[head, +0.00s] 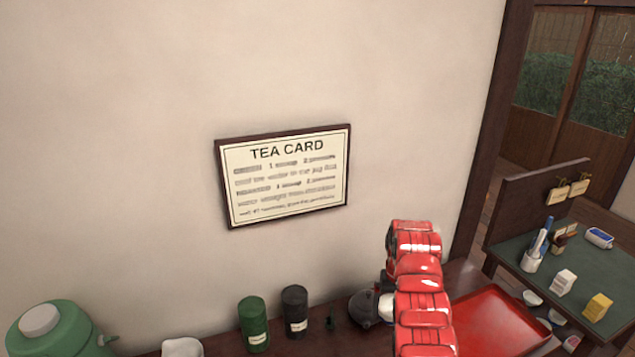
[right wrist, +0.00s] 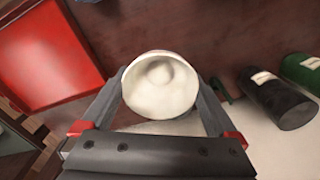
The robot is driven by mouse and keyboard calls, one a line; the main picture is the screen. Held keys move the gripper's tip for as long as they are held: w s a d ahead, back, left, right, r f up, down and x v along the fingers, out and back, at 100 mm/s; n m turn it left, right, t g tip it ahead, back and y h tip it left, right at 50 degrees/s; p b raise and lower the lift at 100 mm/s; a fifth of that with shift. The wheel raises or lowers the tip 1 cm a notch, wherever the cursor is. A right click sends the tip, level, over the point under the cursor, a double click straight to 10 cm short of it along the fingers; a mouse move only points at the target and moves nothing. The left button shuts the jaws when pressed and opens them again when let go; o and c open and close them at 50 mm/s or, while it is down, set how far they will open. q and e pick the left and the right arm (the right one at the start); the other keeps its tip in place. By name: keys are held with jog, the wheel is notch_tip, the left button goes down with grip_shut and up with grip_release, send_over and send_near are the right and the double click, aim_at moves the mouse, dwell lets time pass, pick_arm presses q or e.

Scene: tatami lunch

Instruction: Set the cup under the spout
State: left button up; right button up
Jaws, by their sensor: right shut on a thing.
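The white cup (right wrist: 160,85) is between the two fingers of my right gripper (right wrist: 162,78), which is shut on it. The right wrist view looks into its round opening. In the head view my red right arm hides much of the gripper; a white piece (head: 386,307), probably the cup, shows beside the arm. A green jug (head: 62,335) with a pale lid stands at the lower left. A small spout (head: 107,340) sticks out on its right side, far left of my right gripper. My left gripper is not in view.
A green canister (head: 253,325) and a black canister (head: 295,312) stand between jug and arm. A white vessel (head: 182,347) is cut off beside the jug. A dark round object (head: 362,308) sits by the arm. A red tray (head: 500,320) lies right.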

notch_tip(320, 180, up, 8)
jog(key=w+f, duration=0.1)
notch_tip(320, 180, up, 6)
jog(key=n, duration=0.1)
send_over(387, 313)
jog(key=s+a, duration=0.2)
jog(key=a, duration=0.1)
jog(key=shift+d+f, duration=0.2)
jog(key=shift+f, duration=0.1)
